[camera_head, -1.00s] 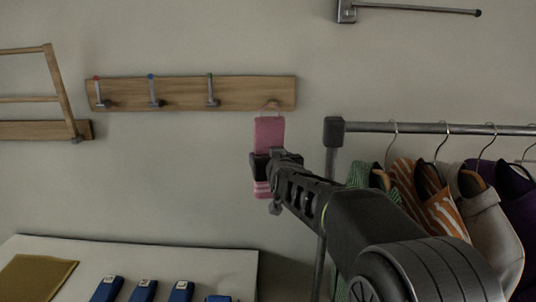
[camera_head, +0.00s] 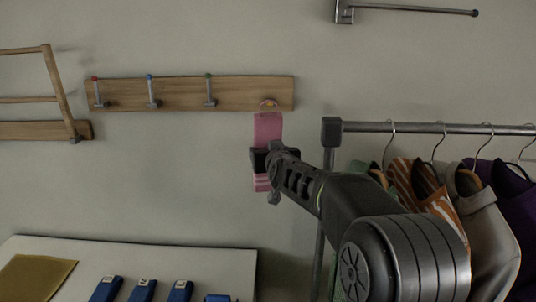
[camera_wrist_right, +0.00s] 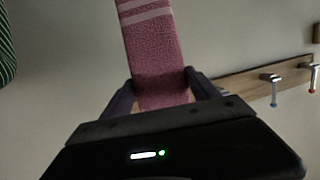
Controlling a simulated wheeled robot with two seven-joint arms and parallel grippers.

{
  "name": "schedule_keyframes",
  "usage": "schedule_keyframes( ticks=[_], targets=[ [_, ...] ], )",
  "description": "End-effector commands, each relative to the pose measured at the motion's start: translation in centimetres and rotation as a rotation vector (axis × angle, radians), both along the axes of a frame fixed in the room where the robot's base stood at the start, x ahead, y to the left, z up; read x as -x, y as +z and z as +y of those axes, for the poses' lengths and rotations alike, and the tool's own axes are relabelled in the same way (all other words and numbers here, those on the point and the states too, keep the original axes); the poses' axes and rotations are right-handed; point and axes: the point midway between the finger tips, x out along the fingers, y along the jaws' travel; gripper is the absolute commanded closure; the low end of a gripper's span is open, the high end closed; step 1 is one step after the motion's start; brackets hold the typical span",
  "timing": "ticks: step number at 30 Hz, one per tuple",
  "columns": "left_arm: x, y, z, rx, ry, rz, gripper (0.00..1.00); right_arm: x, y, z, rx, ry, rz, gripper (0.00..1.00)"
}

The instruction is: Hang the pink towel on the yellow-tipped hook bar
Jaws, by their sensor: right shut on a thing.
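The pink towel (camera_head: 268,127), with pale stripes near its lower end, hangs upright in front of the right end of the wooden hook board (camera_head: 235,92). My right gripper (camera_head: 262,160) is shut on the towel's lower half; the towel also shows between the fingers in the right wrist view (camera_wrist_right: 155,60). The towel's thin loop at the top is level with the yellow tip (camera_head: 270,103) of the rightmost hook bar. The tip shows within the loop's outline; I cannot tell whether the loop is around the bar or in front of it. My left gripper is not in view.
Hooks with red (camera_head: 95,78), blue (camera_head: 149,77) and green (camera_head: 209,75) tips stand left on the board. A clothes rail (camera_head: 440,127) with hanging garments is at the right. A white table (camera_head: 215,268) with blue items is below. A metal bar (camera_head: 415,9) is above right.

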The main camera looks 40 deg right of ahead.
Motion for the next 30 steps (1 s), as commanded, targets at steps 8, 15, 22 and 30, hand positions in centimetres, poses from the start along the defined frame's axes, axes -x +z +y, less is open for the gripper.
schedule_keyframes(
  ticks=[8, 15, 22, 30],
  targets=[
    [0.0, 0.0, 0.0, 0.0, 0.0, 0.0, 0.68, -1.5, 0.0, -1.7, 0.003, -0.006, -0.002, 0.79],
    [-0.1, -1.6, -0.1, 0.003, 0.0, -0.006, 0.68, -2.9, -0.5, -2.8, 0.004, -0.004, -0.003, 0.79],
    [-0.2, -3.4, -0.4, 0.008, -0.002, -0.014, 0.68, -4.0, -0.6, -3.5, 0.001, -0.002, -0.004, 0.79],
    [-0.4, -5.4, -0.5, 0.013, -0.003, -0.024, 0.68, -5.1, -0.8, -4.4, 0.004, -0.003, -0.005, 0.79]
  ],
)
